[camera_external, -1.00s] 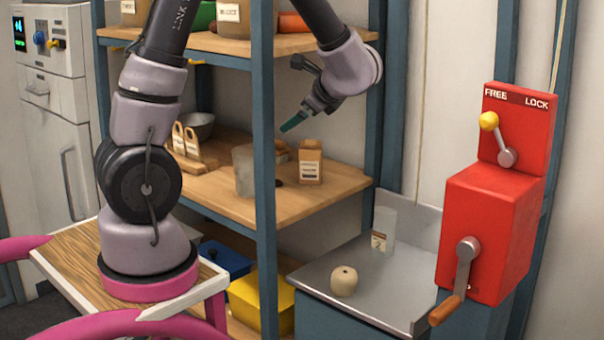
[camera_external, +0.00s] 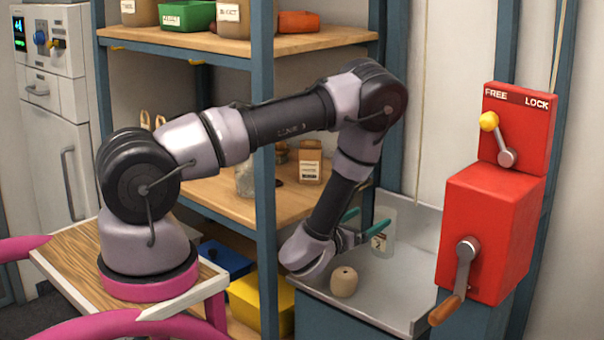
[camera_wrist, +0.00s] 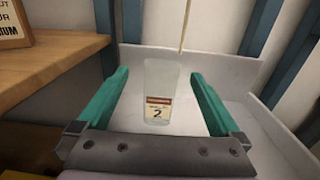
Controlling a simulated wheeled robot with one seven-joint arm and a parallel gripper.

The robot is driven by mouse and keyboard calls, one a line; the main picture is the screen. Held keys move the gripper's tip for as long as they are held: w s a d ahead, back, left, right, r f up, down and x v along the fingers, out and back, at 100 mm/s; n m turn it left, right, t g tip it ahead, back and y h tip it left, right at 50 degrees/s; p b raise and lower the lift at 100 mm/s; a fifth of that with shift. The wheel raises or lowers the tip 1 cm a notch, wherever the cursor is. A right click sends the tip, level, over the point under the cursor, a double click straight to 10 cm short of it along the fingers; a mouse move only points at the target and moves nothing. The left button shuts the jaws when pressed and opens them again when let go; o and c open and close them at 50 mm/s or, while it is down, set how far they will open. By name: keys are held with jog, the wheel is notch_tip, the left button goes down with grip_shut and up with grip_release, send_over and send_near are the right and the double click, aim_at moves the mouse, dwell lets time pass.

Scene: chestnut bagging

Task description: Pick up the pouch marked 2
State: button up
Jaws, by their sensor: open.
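The pouch marked 2 (camera_external: 387,228) is pale and translucent, with a white label and a dark red band. My gripper (camera_external: 367,219) is open, with green fingers pointing toward the pouch. In the wrist view the pouch (camera_wrist: 159,88) stands between the two spread fingers of my gripper (camera_wrist: 160,80), a little beyond them, and its label faces me.
A round beige object (camera_external: 344,282) with a dark hole on top sits on the tray in front of my gripper. A red box with a crank (camera_external: 490,235) stands at right. A wooden shelf (camera_external: 235,195) with a jar and a carton is at left.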

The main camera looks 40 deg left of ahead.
aim_at(386, 213)
jog(key=w, duration=0.7)
jog(key=w+f, duration=0.1)
jog(key=w, duration=0.2)
jog(key=shift+w+d, duration=0.15)
jog(key=shift+w, duration=0.15)
jog(key=shift+c, duration=0.3)
grip_shut()
